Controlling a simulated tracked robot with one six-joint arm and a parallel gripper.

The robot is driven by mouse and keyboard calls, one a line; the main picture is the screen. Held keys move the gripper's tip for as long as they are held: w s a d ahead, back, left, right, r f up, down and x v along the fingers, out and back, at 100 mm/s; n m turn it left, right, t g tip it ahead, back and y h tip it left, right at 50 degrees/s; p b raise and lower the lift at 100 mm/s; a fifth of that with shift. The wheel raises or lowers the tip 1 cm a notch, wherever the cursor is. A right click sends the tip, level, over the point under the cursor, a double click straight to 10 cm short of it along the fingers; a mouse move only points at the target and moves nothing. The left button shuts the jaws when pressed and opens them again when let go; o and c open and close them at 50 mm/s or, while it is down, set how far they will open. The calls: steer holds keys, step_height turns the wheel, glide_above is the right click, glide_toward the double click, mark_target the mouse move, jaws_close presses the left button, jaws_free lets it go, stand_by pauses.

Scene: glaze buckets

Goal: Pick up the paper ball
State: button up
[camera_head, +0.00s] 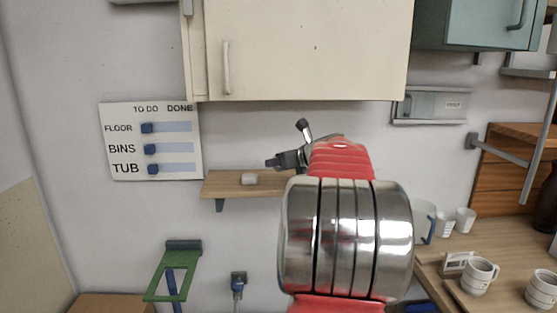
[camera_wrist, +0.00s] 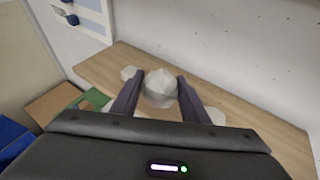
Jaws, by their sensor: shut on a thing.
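The paper ball (camera_wrist: 160,84), whitish and crumpled, sits between the two dark fingers of my gripper (camera_wrist: 158,92) in the wrist view. My gripper is shut on it, with a finger on each side. The wooden wall shelf (camera_wrist: 240,108) lies below and behind it; I cannot tell whether the ball still touches the shelf. In the head view my gripper (camera_head: 286,161) is over the right part of the shelf (camera_head: 222,187), and my arm hides the ball there.
A small white piece (camera_head: 249,179) lies on the shelf, left of my gripper. Another pale piece (camera_wrist: 216,116) shows beside the right finger. A cream cabinet (camera_head: 310,50) hangs above. A chore board (camera_head: 150,142) is on the left wall. Cups (camera_head: 478,276) stand at right.

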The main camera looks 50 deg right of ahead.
steer(key=s+a, duration=0.9)
steer(key=a, duration=0.1)
steer(key=shift+a, duration=0.1)
stand_by(0.5)
